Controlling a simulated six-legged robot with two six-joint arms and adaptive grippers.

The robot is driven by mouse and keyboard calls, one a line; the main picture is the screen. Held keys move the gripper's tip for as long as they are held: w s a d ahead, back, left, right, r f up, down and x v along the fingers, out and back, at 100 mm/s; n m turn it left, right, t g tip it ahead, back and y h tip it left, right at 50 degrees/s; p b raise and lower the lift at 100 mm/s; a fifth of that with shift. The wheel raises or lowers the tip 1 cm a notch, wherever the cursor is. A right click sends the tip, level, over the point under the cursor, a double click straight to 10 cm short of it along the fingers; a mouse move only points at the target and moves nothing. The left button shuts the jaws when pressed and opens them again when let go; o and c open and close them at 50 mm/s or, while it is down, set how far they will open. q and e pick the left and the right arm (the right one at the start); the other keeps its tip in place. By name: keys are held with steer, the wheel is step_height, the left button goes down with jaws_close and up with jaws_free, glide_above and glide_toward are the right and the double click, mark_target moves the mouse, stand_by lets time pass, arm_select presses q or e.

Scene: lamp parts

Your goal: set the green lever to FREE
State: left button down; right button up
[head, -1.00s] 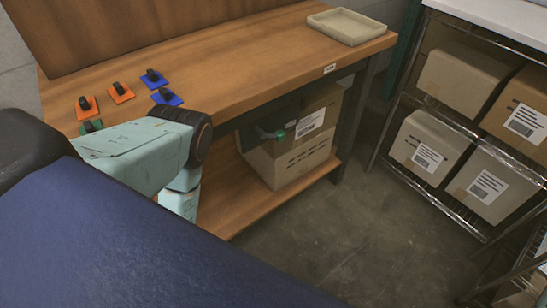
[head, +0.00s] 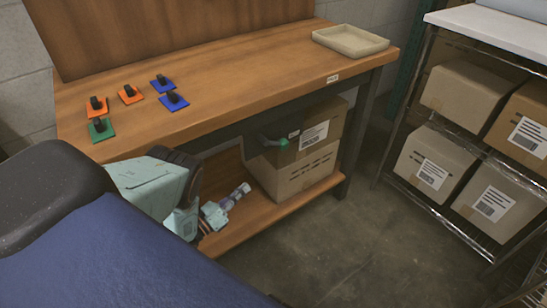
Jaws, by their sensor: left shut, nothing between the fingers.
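A lever with a green handle (head: 273,141) sits under the front edge of the wooden bench, in front of the upper cardboard box. A dark part is beside it; any markings are too small to read. My left gripper (head: 242,190) is shut and empty. It is below and to the left of the green handle, over the lower shelf, apart from the handle. My right gripper is not in view.
The bench top (head: 240,80) carries orange, blue and green plates with black knobs, and a beige tray (head: 350,41). Cardboard boxes (head: 300,170) stand on the lower shelf. A wire rack (head: 420,115) with boxes is at the right. Open floor lies between.

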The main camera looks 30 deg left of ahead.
arm_select(q)
steer(key=m, duration=0.1)
steer(key=r+m, duration=0.1)
steer(key=m, duration=0.1)
steer(key=r+m+h, duration=0.1)
steer(key=shift+s+d+m+t, duration=0.1)
steer(key=shift+d+m+t, duration=0.2)
steer(key=shift+t, duration=0.1)
steer(key=b, duration=0.2)
glide_toward(279, 148)
steer(key=w+d+f, duration=0.1)
steer(key=w+f, duration=0.1)
steer(key=w, duration=0.1)
steer(key=shift+w+d+r, duration=0.15)
steer(key=shift+w+r, duration=0.6)
steer(key=shift+r, duration=0.15)
steer(key=shift+w+d+r, duration=0.15)
steer(key=shift+w+r, duration=0.6)
steer(key=shift+r, duration=0.2)
